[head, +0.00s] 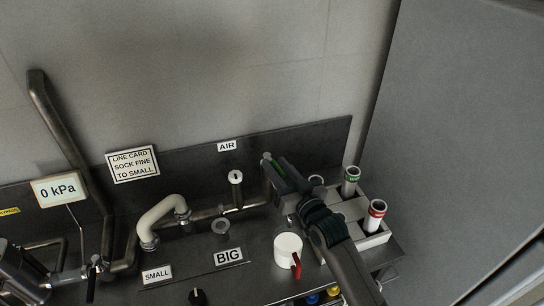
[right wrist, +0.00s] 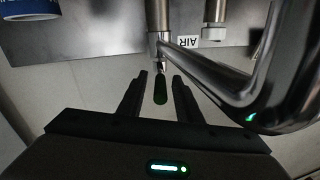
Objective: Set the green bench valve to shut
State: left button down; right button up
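The green bench valve's dark green lever (right wrist: 160,88) shows in the right wrist view, at the end of a small metal stem on a steel pipe. My right gripper (right wrist: 160,92) is open, with one finger on each side of the lever and a visible gap on both sides. In the head view my right gripper (head: 273,167) is over the back of the bench, right of the AIR label. It hides the valve there, so I cannot tell the valve's setting from that view. My left gripper is not in view.
A white vessel with a red handle (head: 288,249) stands just left of my right forearm. A white rack (head: 372,240) with green-topped and red-topped tubes is on the right. A curved white pipe (head: 160,214) and steel pipework (right wrist: 290,70) are close by. A gauge (head: 59,189) reads 0 kPa.

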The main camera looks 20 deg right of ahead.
aim_at(272, 160)
jog(key=shift+p+x, duration=0.3)
jog(key=shift+x, duration=1.4)
jog(key=shift+c, duration=0.4)
grip_shut()
jog(key=shift+d+n+y+b, duration=0.15)
jog(key=shift+n+y+b, duration=0.3)
jog(key=shift+y, duration=0.25)
jog(key=shift+r, duration=0.1)
jog(key=n+g+y+b, duration=0.1)
jog(key=y+b, duration=0.1)
jog(key=b, duration=0.1)
jog(key=n+g+y+b, duration=0.1)
jog(key=n+y+b, duration=0.1)
jog(key=y+b, duration=0.1)
jog(key=shift+w+d+r+n+g, duration=0.15)
jog(key=shift+w+d+n+g, duration=0.15)
jog(key=shift+d, duration=0.1)
